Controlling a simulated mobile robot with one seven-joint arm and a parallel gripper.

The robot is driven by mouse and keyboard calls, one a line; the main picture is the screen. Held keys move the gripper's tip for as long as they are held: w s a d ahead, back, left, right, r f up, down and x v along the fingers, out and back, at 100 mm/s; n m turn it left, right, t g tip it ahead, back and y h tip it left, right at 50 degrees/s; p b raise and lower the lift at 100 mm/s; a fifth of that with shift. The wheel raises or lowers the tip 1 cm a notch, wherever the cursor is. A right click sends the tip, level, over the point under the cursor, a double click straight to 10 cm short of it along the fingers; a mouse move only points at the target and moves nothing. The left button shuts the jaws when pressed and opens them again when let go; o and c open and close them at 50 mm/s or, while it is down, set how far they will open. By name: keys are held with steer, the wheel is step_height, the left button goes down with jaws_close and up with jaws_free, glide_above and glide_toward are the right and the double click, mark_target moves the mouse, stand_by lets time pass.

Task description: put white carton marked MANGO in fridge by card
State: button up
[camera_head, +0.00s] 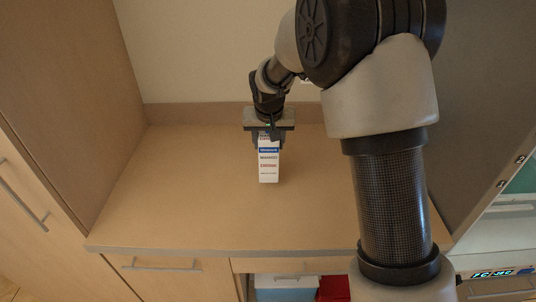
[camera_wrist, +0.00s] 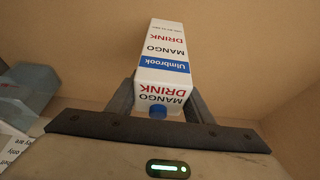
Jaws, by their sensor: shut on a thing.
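The white carton (camera_head: 268,165) marked MANGO DRINK, with a blue band, is upright over the wooden counter in the head view. It also shows in the wrist view (camera_wrist: 162,45), with a blue cap near my gripper. My gripper (camera_head: 268,135) is shut on the carton near its top, with one finger on each side in the wrist view (camera_wrist: 160,105). I cannot tell whether the carton's base touches the counter. The fridge may be the grey unit (camera_head: 500,130) at the right, partly hidden by my arm; its card is not clearly seen.
The wooden counter (camera_head: 170,190) is clear around the carton. A tall wooden cabinet (camera_head: 75,90) stands at left. Below the counter are a drawer (camera_head: 165,265), a blue-and-white box (camera_head: 287,288) and a red item (camera_head: 334,288). A translucent grey container (camera_wrist: 30,90) shows in the wrist view.

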steer(key=shift+f, duration=2)
steer(key=shift+f, duration=0.25)
steer(key=o, duration=1.5)
steer(key=shift+r, duration=0.1)
